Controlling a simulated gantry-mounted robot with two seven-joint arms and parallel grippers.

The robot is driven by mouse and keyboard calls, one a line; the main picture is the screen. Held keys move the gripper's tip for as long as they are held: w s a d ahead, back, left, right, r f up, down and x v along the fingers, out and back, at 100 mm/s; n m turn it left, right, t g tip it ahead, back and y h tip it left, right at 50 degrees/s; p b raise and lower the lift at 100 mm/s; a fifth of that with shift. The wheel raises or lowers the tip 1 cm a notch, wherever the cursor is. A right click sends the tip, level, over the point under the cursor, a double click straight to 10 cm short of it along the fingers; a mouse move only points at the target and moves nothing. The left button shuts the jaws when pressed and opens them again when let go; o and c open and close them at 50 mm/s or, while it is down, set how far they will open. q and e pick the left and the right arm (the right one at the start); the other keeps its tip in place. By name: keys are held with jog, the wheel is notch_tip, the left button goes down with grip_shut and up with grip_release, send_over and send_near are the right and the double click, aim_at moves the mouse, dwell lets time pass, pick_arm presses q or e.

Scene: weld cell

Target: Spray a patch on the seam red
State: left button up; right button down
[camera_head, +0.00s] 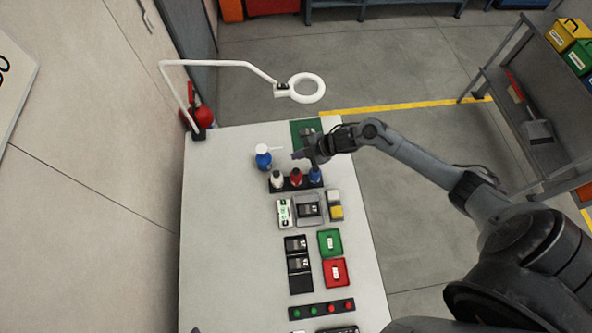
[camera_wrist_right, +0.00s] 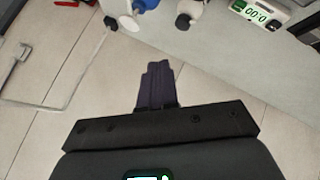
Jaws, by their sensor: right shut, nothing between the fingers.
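A dark rack (camera_head: 284,186) on the white table holds three small bottles side by side: a white one (camera_head: 277,179), a red one (camera_head: 296,178) and a blue one (camera_head: 315,176). My right gripper (camera_head: 298,155) is above and just behind the rack, shut and empty. In the right wrist view its closed fingers (camera_wrist_right: 157,82) show with nothing between them. A green mat (camera_head: 299,126) with a grey metal piece (camera_head: 307,133) lies at the far end, partly hidden by my right arm. I cannot make out a seam or any red patch on it. My left gripper is not in view.
A blue bottle with a white top (camera_head: 263,159) stands left of the rack. A white ring lamp (camera_head: 307,88) arches over the far end. A timer (camera_head: 284,213), a green tray (camera_head: 330,243) and a red tray (camera_head: 335,272) lie nearer. The table's left strip is clear.

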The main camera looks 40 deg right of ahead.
jog(key=b, duration=0.6)
send_over(299, 172)
notch_tip(299, 172, down, 6)
jog(key=shift+w+f, duration=0.1)
jog(key=shift+f, duration=0.15)
jog(key=shift+f+b, duration=0.65)
jog(key=shift+f, duration=0.35)
dwell(0.7)
jog(key=shift+f, duration=0.2)
jog(key=shift+f, duration=0.25)
